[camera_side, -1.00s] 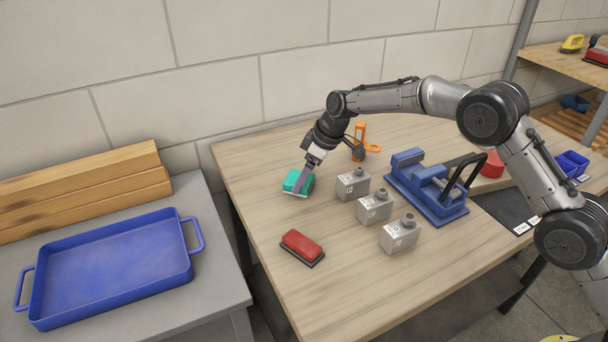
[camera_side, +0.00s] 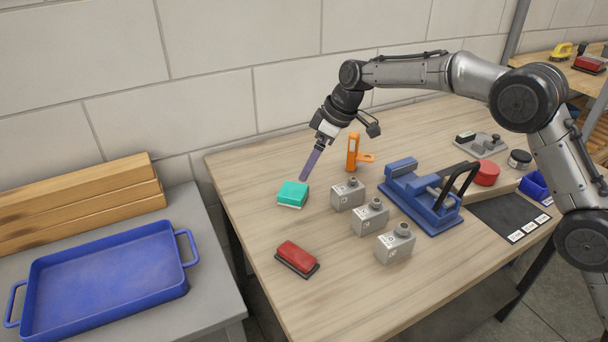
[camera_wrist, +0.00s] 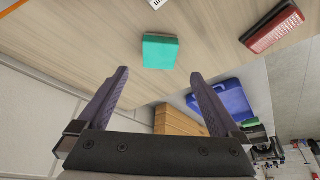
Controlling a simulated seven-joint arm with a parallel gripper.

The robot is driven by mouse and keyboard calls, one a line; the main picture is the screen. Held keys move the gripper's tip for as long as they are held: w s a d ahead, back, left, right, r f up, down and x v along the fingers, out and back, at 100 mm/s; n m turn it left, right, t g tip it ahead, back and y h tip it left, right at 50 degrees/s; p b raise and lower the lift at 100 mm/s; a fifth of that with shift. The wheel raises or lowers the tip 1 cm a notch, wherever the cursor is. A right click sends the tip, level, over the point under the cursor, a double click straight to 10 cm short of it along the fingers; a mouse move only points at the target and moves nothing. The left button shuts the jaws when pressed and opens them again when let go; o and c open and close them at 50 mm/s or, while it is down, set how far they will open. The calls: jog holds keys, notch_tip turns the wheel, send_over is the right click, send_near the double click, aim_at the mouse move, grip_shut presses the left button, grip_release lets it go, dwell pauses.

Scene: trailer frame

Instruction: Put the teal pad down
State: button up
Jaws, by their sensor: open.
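The teal pad (camera_side: 293,194) lies flat on the wooden table near its left back part, with a pale layer along its bottom edge. It also shows in the wrist view (camera_wrist: 160,51), ahead of the fingers and clear of them. My gripper (camera_side: 305,176) is just above and to the right of the pad in the side view, apart from it. In the wrist view my gripper (camera_wrist: 158,75) has its two purple fingers spread wide with nothing between them.
A red pad (camera_side: 297,258) lies toward the front. Several grey metal blocks (camera_side: 348,195), an orange clamp (camera_side: 354,152) and a blue vise (camera_side: 424,195) stand to the right. A blue tray (camera_side: 105,275) and timber (camera_side: 80,205) are on the left bench. Table between both pads is clear.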

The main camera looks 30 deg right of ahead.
jog(key=shift+v, duration=1.4)
jog(key=s+d+r+m, duration=0.1)
jog(key=s+d+r, duration=0.25)
jog(key=s, duration=0.35)
jog(key=s+d+r+m+t+h, duration=0.1)
jog(key=s+d+r+m, duration=0.1)
jog(key=s+d+r, duration=0.3)
jog(key=s+d+r+m, duration=0.1)
jog(key=s+r, duration=0.2)
jog(key=s, duration=0.5)
jog(key=s+d+f+m+h, duration=0.1)
jog(key=s+d+f+m, duration=0.1)
jog(key=s, duration=0.9)
jog(key=s+d+f+m+t+h, duration=0.1)
jog(key=s+d+f+m, duration=0.2)
jog(key=s, duration=0.9)
jog(key=shift+d+f, duration=0.65)
